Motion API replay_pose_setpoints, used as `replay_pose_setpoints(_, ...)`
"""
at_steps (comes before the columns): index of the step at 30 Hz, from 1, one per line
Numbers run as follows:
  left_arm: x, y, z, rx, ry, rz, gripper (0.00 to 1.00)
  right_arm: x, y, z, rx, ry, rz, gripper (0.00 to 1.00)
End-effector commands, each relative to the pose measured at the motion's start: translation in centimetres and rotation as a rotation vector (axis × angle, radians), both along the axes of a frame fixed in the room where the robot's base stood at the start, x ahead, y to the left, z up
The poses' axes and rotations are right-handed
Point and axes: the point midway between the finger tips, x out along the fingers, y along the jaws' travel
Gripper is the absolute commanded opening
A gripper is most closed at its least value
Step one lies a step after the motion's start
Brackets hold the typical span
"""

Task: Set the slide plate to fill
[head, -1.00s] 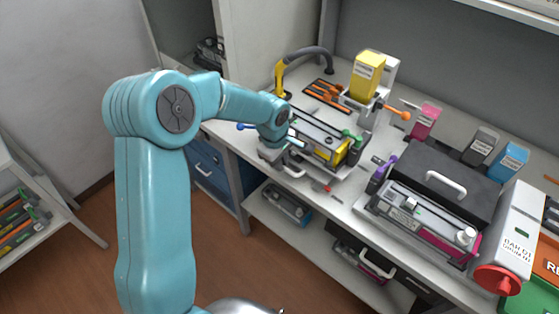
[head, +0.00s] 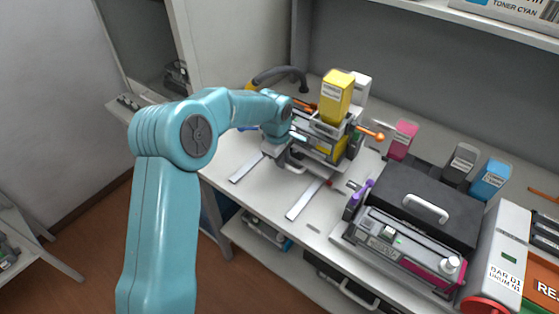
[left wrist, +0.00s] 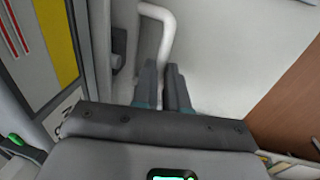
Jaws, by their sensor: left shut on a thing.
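The slide plate (head: 309,164) carries a cartridge with a yellow end (head: 326,149). It sits at the back of its two pale rails (head: 307,199), close under the yellow toner bottle (head: 337,95). My left gripper (head: 284,160) is at the plate's front. In the left wrist view, its dark fingers (left wrist: 163,86) are shut on the white bar handle (left wrist: 168,32). The cartridge's yellow stripe shows at the left of that view. My arm and hand hide part of the plate, and any fill mark cannot be made out. My right gripper is not in view.
An orange-tipped lever (head: 370,133) sticks out right of the bottle. Magenta (head: 403,139), black (head: 460,162) and cyan (head: 491,179) bottles stand farther right. A black case (head: 415,188) and another cartridge (head: 402,247) lie on the bench. The front rails are bare.

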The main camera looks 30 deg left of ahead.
Motion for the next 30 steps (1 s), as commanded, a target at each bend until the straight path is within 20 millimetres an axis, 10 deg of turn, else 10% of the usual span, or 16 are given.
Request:
replay_pose_setpoints(11, 0.1, 0.0, 0.2, -0.001, -0.014, 0.002, 0.0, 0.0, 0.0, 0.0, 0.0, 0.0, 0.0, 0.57)
replay_pose_setpoints(14, 0.1, 0.0, 0.2, -0.001, -0.013, 0.002, 0.38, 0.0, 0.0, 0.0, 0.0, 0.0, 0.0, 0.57)
replay_pose_setpoints(30, -0.5, 0.1, 3.8, 0.0, -0.012, 0.002, 0.38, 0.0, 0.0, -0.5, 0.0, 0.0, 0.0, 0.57)
